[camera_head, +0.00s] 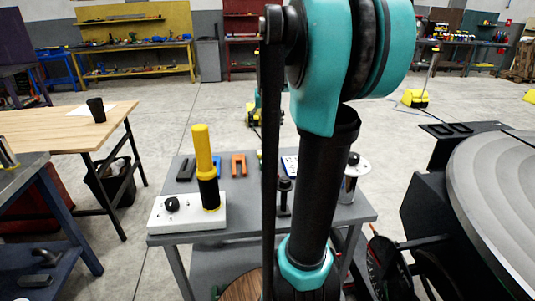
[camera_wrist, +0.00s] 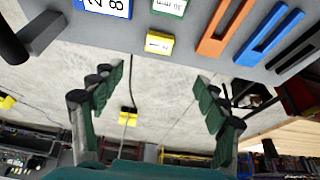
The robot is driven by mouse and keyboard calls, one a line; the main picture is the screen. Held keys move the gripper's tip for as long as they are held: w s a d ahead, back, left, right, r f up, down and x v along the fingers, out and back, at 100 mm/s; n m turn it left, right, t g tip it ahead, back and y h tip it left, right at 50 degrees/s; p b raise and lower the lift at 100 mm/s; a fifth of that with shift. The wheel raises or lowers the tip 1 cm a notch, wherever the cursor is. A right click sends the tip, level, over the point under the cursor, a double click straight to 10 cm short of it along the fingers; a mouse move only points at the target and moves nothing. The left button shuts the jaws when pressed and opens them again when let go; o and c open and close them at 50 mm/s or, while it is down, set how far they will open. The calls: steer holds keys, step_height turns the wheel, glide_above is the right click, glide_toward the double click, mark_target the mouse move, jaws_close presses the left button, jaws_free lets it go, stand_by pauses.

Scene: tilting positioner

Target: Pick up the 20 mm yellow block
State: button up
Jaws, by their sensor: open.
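The small yellow block (camera_wrist: 159,43), with a white label, sits at the edge of the grey table in the wrist view, where the picture looks upside down. Its label is too small to read surely. My gripper (camera_wrist: 160,77) is open and empty, its two green-padded fingers wide apart. The block shows above the gap between the fingertips, apart from both. In the head view my arm covers that part of the table, so I cannot make out the block or my gripper there.
Close to the yellow block are a green block (camera_wrist: 170,6), a blue-edged block (camera_wrist: 103,7), an orange slotted piece (camera_wrist: 224,29) and a blue slotted piece (camera_wrist: 269,38). A large round plate (camera_head: 497,190) is at right.

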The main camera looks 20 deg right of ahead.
mark_target(264, 151)
steer(key=x, duration=1.5)
steer(key=shift+w+d+f, duration=0.2)
steer(key=shift+f, duration=0.05)
steer(key=c, duration=1.6)
steer(key=shift+r, duration=0.15)
